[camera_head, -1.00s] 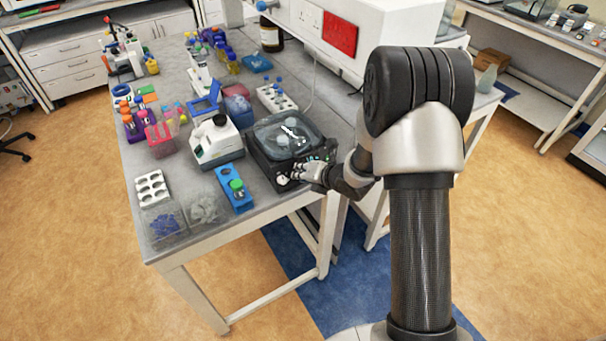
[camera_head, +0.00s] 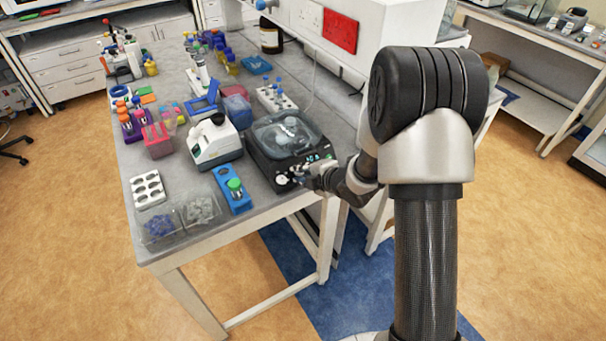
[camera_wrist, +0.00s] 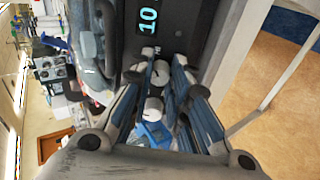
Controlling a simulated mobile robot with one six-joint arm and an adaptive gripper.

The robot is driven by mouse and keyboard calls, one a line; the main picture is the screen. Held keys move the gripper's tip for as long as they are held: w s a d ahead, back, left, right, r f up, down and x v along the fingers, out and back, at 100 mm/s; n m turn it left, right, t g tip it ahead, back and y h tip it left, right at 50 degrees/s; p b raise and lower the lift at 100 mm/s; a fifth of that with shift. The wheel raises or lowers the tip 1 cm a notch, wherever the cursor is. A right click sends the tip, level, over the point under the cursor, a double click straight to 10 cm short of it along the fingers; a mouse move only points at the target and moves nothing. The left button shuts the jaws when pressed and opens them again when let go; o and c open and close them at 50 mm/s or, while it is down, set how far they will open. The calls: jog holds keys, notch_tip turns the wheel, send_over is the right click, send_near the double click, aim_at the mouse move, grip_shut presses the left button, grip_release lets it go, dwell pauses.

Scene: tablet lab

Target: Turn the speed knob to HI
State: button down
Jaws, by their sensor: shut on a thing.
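A black benchtop device (camera_head: 270,170) with a clear lid and a lit display (camera_head: 312,158) stands near the bench's front edge. Its front panel has a white knob (camera_head: 281,180) at the left, and my gripper (camera_head: 303,177) is at the panel to the right of it. In the wrist view, my gripper (camera_wrist: 163,62) has its blue-padded fingers closed around the far white knob (camera_wrist: 160,72). A second white knob (camera_wrist: 153,108) shows nearer the wrist. The display (camera_wrist: 148,18) reads "10" in part. Knob labels are too small to read, so the speed setting is unclear.
A white instrument (camera_head: 215,142) stands left of the device, with a blue tube rack (camera_head: 234,190) in front. A white rack of blue-capped vials (camera_head: 275,98) stands behind. Clear boxes (camera_head: 160,225) are at the bench's front left corner. The floor in front is clear.

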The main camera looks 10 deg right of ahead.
jog(key=shift+m, duration=1)
jog(key=c, duration=1.5)
grip_release()
jog(key=v, duration=1.2)
jog(key=shift+s, duration=0.1)
